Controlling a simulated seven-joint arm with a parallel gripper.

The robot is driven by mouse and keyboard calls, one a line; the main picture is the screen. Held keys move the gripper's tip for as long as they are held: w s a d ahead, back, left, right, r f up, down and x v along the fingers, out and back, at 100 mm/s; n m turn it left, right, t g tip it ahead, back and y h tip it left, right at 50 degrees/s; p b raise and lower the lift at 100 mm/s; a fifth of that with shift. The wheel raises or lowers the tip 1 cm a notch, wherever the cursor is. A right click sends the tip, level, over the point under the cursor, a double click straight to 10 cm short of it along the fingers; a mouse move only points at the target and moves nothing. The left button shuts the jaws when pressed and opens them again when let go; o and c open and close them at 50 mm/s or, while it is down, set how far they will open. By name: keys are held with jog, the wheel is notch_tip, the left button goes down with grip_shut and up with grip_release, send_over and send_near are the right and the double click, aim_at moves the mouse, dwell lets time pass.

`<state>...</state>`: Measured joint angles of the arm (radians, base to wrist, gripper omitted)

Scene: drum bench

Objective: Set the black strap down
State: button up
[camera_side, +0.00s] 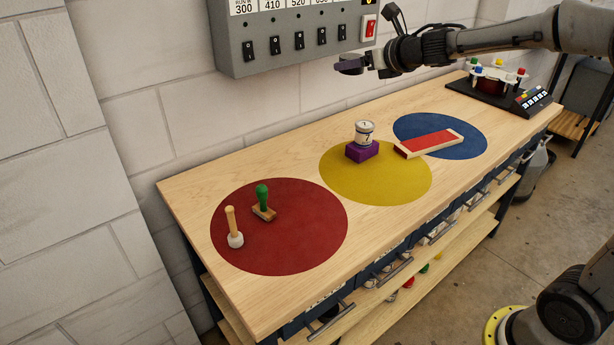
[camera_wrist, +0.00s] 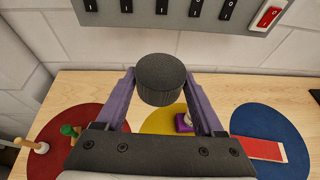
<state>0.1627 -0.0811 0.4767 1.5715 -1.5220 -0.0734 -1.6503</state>
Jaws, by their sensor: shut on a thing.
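My gripper (camera_wrist: 160,86) has purple fingers. In the wrist view they are shut on the black strap (camera_wrist: 161,79), which looks like a short dark round roll. In the side view my gripper (camera_side: 352,66) is high above the wooden bench, in front of the wall and right of the switch box's underside. The bench top (camera_side: 185,203) bears a red disc (camera_side: 300,240), a yellow disc (camera_side: 395,190) and a blue disc (camera_side: 465,146).
A green-handled stamp (camera_side: 263,198) and a wooden-handled tool (camera_side: 232,225) stand on the red disc. A purple block (camera_side: 362,152) with a can (camera_side: 364,131) stands on the yellow one. A red-faced wooden piece (camera_side: 430,142) crosses onto the blue. A switch box (camera_side: 290,45) hangs behind.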

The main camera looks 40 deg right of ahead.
jog(key=shift+s+a+n+y, duration=0.25)
jog(key=shift+a+n+y, duration=0.4)
jog(key=shift+n+y, duration=0.35)
jog(key=s+a+n+g+y, duration=0.2)
jog(key=s+a+n+y, duration=0.3)
jog(key=y, duration=0.1)
send_over(311, 177)
jog(key=shift+n+y, duration=0.4)
jog(key=f, duration=2.6)
jog(key=shift+s+f, duration=0.35)
jog(key=shift+f, duration=0.05)
jog(key=shift+w+f, duration=0.4)
jog(key=shift+f, duration=1.6)
jog(key=shift+f, duration=0.15)
